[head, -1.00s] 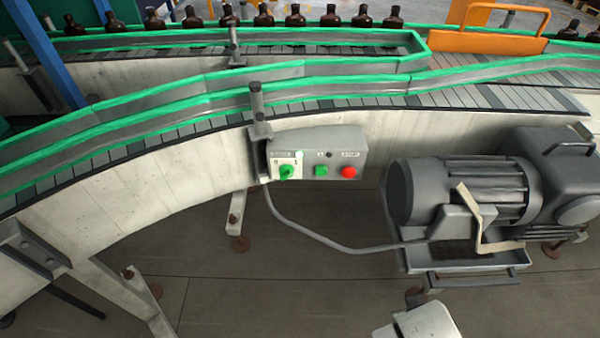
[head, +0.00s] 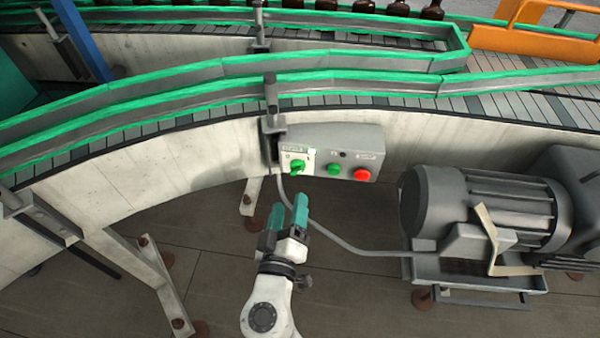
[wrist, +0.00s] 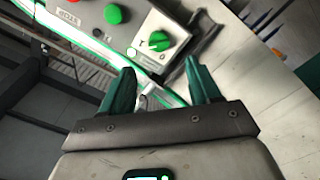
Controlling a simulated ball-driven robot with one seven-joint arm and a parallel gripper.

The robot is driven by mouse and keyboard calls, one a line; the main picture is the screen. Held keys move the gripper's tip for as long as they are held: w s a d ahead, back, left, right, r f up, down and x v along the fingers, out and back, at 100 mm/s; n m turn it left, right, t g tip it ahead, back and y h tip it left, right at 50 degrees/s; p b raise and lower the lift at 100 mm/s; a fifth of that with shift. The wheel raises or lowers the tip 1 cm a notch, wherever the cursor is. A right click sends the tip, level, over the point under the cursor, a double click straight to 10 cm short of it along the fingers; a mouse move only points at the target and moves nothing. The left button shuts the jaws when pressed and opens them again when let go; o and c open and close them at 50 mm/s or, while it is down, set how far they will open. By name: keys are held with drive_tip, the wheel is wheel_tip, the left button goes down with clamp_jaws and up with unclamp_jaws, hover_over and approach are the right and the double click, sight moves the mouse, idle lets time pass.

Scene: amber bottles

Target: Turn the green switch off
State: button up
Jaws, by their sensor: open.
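The green switch (head: 297,167) is a rotary knob on a pale plate at the left of a grey control box (head: 350,142) on the conveyor's side. In the wrist view the green switch (wrist: 160,40) lies just beyond my fingertips, its handle slanting toward the upper right, between an I mark and an O mark. My gripper (head: 288,208) has teal fingers and stands below the box, pointing up toward it. In the wrist view my gripper (wrist: 161,65) is open and empty, with the fingers apart and not touching the knob.
A green button (head: 334,169) and a red button (head: 362,175) sit right of the switch. A grey cable (head: 340,243) hangs from the box to a motor (head: 480,205) at the right. A metal post (head: 271,100) stands beside the box. Dark bottles (head: 365,6) line the far conveyor.

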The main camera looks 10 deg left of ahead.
sight(296, 173)
drive_tip(key=w, duration=0.4)
drive_tip(key=w+p, duration=0.1)
drive_tip(key=w, duration=0.4)
drive_tip(key=shift+d, duration=0.2)
drive_tip(key=c, duration=1)
